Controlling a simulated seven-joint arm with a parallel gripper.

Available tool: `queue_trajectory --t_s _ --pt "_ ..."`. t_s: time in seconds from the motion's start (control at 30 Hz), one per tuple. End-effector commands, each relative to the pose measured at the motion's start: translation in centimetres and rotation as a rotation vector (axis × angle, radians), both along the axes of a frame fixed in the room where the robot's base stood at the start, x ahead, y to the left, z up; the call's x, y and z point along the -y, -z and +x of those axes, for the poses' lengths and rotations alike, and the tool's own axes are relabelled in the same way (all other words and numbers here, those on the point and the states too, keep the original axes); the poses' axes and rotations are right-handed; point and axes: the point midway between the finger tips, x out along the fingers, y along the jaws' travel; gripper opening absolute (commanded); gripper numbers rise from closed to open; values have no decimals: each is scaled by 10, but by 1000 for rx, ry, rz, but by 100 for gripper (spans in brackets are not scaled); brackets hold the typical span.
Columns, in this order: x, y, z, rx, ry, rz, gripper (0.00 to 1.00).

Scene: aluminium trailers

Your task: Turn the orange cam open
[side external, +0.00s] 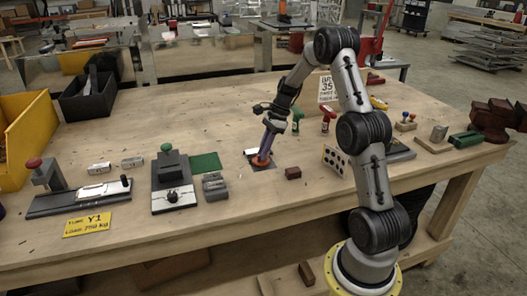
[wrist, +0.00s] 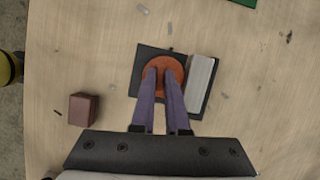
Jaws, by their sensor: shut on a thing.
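The orange cam (side external: 261,159) is a small round disc on a dark square plate (side external: 264,167) near the middle of the bench. In the wrist view the cam (wrist: 162,63) shows as an orange disc on the dark plate (wrist: 146,99), with a silver bar (wrist: 201,82) beside it on the right. My gripper (wrist: 161,76) reaches down with its purple fingers close together over the cam, shut on it. My gripper also shows from the side (side external: 264,152), tilted over the plate. The fingers hide the lower part of the cam, so its exact turn angle cannot be told.
A reddish-brown block (wrist: 83,109) lies left of the plate in the wrist view and also shows in the side view (side external: 293,173). A green mat (side external: 206,162) and a black clamp fixture (side external: 173,185) stand to the left. Bare wood surrounds the plate.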

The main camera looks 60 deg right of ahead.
Motion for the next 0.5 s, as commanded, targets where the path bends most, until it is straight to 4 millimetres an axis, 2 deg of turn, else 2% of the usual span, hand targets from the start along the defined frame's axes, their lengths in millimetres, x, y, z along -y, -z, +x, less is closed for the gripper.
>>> queue_trajectory --t_s 0.27,0.5 --pt "1 0 2 0 -184 0 0" --pt "2 -1 3 0 -411 -2 0"
